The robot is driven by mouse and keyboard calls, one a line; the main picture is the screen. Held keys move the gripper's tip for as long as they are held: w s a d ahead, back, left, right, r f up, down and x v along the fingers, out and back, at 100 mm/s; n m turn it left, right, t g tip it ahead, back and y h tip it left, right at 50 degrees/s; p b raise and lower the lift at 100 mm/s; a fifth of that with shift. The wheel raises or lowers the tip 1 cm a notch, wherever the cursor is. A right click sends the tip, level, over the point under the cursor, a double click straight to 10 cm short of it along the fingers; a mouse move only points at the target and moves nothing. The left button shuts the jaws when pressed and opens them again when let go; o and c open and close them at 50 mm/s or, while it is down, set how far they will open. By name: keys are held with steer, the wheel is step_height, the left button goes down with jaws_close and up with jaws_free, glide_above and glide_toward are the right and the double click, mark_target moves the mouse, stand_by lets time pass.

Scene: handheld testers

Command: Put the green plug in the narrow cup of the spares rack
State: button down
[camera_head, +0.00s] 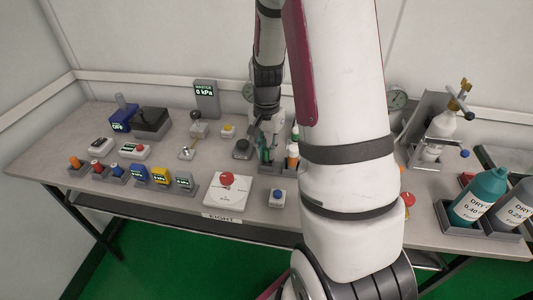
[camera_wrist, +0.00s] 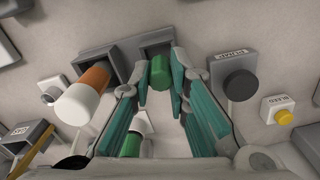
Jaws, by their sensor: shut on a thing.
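The green plug (camera_wrist: 161,73) is a short green cylinder between the two teal-padded fingertips of my gripper (camera_wrist: 162,86), which is shut on it. The gripper also shows in the head view (camera_head: 264,152), pointing down at the rack. In the wrist view a small grey square cup (camera_wrist: 146,40) of the rack lies right at the plug's far side. Whether the plug is inside the cup or over it, I cannot tell. A wider grey cup (camera_wrist: 84,57) beside it holds an orange and white piece (camera_wrist: 82,97). In the head view the fingers mostly hide the plug.
A green and white piece (camera_wrist: 134,137) stands close to one finger. A blue button (camera_head: 277,196) stands in front of the rack. My arm hides much of the table's right half.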

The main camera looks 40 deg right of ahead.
steer(key=shift+f, duration=0.75)
steer(key=c, duration=1.5)
jaws_free()
steer(key=shift+f, duration=0.15)
steer(key=shift+c, duration=0.2)
